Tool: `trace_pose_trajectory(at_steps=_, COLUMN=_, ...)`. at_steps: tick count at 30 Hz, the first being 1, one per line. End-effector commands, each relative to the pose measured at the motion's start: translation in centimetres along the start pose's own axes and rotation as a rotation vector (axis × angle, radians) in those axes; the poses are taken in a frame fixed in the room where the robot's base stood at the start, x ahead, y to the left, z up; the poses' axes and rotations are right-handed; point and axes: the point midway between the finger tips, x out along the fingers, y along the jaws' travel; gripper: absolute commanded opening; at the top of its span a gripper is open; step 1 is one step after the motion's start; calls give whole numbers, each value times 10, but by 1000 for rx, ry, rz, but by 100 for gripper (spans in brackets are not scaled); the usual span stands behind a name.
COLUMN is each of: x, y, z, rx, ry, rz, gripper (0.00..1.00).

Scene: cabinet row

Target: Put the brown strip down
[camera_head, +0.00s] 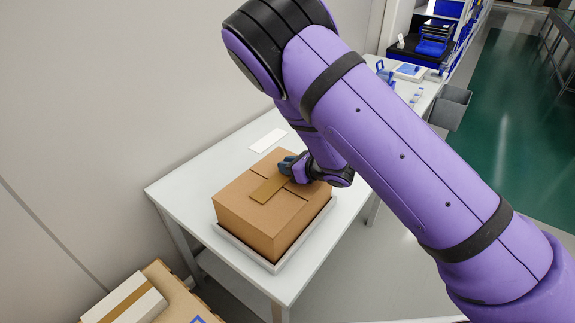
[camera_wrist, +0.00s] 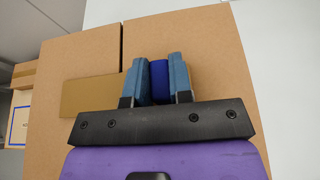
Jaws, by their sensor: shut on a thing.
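The brown strip (camera_head: 268,190) lies flat along the top of a closed cardboard box (camera_head: 245,208), or very close to it. My gripper's blue fingers (camera_head: 292,166) are just over the box top. They are shut on a dark blue piece (camera_wrist: 158,80). I cannot tell whether this piece is joined to the strip.
The box stands in a shallow pale tray (camera_head: 285,262) on a white table (camera_head: 178,188). A white card (camera_head: 267,140) lies behind the box. Another carton (camera_head: 165,283) is at the lower left. Blue items (camera_head: 384,72) stand farther along the table, and a wall is on the left.

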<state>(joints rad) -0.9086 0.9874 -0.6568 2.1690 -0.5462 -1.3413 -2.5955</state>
Motion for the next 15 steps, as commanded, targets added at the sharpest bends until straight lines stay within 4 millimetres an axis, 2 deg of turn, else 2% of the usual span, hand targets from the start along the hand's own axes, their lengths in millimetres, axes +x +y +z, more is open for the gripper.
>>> trace_pose_trajectory(at_steps=8, x=0, y=0, z=-1, rx=0, ry=0, rz=0, gripper=0)
trace_pose_trajectory(at_steps=9, x=1, y=0, z=-2, rx=0, ry=0, rz=0, gripper=23)
trace_pose_trajectory(at_steps=12, x=1, y=0, z=-2, rx=0, ry=0, rz=0, gripper=46)
trace_pose_trajectory(at_steps=15, x=0, y=0, z=-1, rx=0, ry=-1, rz=1, gripper=46)
